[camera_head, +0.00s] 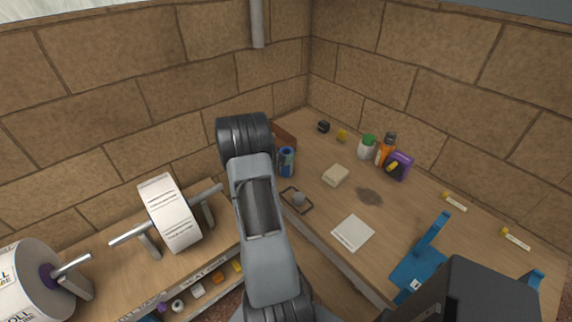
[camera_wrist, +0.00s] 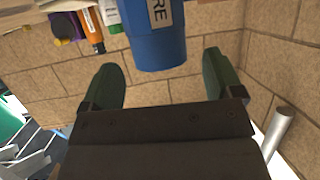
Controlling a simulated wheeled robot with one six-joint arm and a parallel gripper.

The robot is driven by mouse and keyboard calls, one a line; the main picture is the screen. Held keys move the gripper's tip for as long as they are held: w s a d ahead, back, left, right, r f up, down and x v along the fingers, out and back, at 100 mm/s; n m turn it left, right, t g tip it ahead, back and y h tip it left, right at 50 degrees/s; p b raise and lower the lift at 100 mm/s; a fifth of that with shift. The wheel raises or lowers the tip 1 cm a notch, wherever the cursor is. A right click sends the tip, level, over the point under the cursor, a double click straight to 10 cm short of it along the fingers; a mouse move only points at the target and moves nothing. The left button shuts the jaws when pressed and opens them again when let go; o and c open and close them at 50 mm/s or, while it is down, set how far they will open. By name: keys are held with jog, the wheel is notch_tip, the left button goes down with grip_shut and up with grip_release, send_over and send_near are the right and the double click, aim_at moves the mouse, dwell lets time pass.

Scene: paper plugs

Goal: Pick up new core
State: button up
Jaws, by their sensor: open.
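A blue cylinder (camera_wrist: 152,35) with a pale label ending in "RE" shows at the top of the wrist view; it looks like the core. In the head view a blue cylinder (camera_head: 286,161) stands upright on the bench, just right of my arm. My gripper (camera_wrist: 160,62) is open, with a dark green finger on each side of the cylinder's near end. Nothing is clamped, and I cannot tell how deep the cylinder sits between the fingers. In the head view my arm hides the fingers.
A white roll (camera_head: 171,212) sits on a metal bar at left, and a larger roll (camera_head: 22,285) stands further left. Bottles (camera_head: 367,147) and a purple box (camera_head: 400,166) stand at the back right. A white pad (camera_head: 353,233) lies at the bench front. Brick walls close the corner.

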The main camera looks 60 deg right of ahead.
aim_at(289, 151)
jog(key=shift+x, duration=1.95)
jog(key=shift+r, duration=0.1)
jog(key=c, duration=1.3)
jog(key=shift+o, duration=0.2)
